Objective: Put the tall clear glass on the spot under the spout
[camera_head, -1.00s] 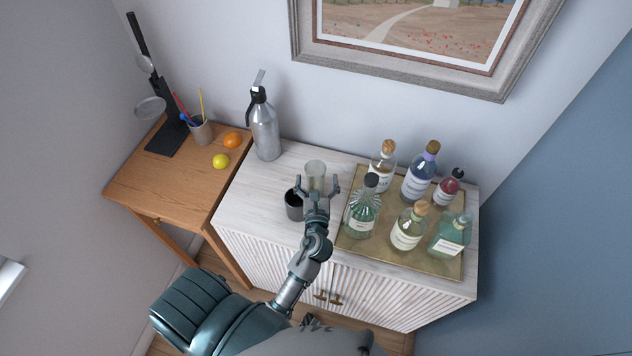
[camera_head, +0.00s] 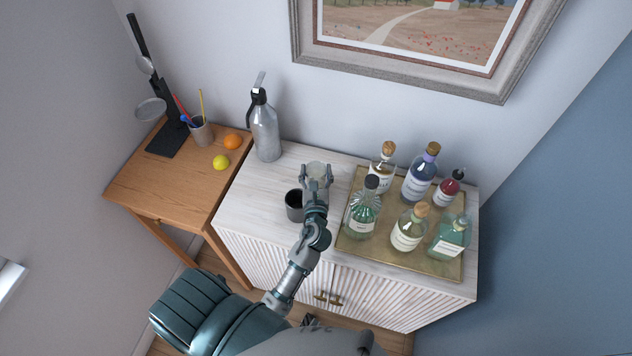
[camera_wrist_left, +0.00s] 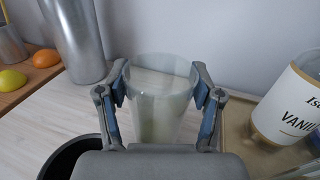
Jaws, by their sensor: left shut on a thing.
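The tall clear glass (camera_head: 317,170) stands on the white cabinet top, left of the bottle tray. My left gripper (camera_head: 316,180) is shut on it. In the left wrist view the fingers of the gripper (camera_wrist_left: 160,98) press on both sides of the glass (camera_wrist_left: 160,115). The glass looks upright; its base is hidden behind the gripper. The metal siphon bottle with a spout (camera_head: 264,128) stands at the back left of the cabinet; its body also shows in the left wrist view (camera_wrist_left: 76,38). My right gripper is not in view.
A dark cup (camera_head: 294,206) stands just left of my gripper. A brass tray (camera_head: 385,250) with several bottles fills the cabinet's right side. A wooden table (camera_head: 150,195) at left holds a lemon (camera_head: 221,162), an orange (camera_head: 233,141) and a pen cup (camera_head: 201,134). Cabinet top before the siphon is clear.

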